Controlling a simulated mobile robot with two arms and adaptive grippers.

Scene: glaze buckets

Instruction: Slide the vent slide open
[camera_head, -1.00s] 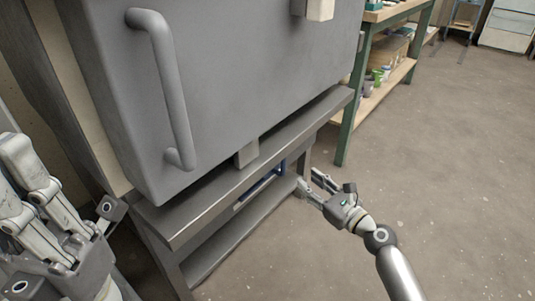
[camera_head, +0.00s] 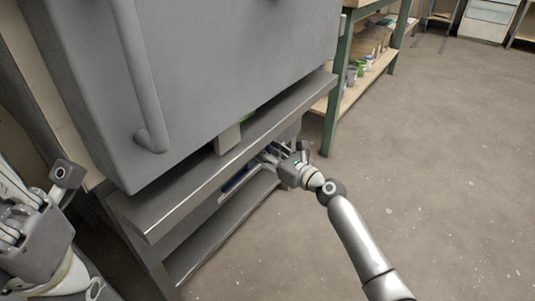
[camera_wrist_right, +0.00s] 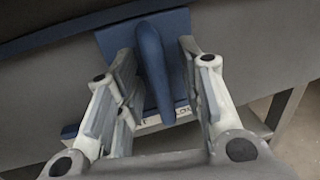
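The vent slide is a blue plate with an upright blue handle (camera_wrist_right: 153,68), close up in the right wrist view. In the head view a blue strip (camera_head: 240,178) of it shows below the kiln's ledge. My right gripper (camera_wrist_right: 160,90) is open, with one finger on each side of the handle and gaps visible on both sides. In the head view my right gripper (camera_head: 272,152) is under the ledge, its fingertips partly hidden.
The grey kiln (camera_head: 220,60) with its long bar handle (camera_head: 135,75) stands above a metal ledge (camera_head: 215,155). A lower shelf (camera_head: 225,225) runs beneath. A green-framed shelf unit (camera_head: 333,110) stands behind at right. The floor (camera_head: 430,160) at right is clear.

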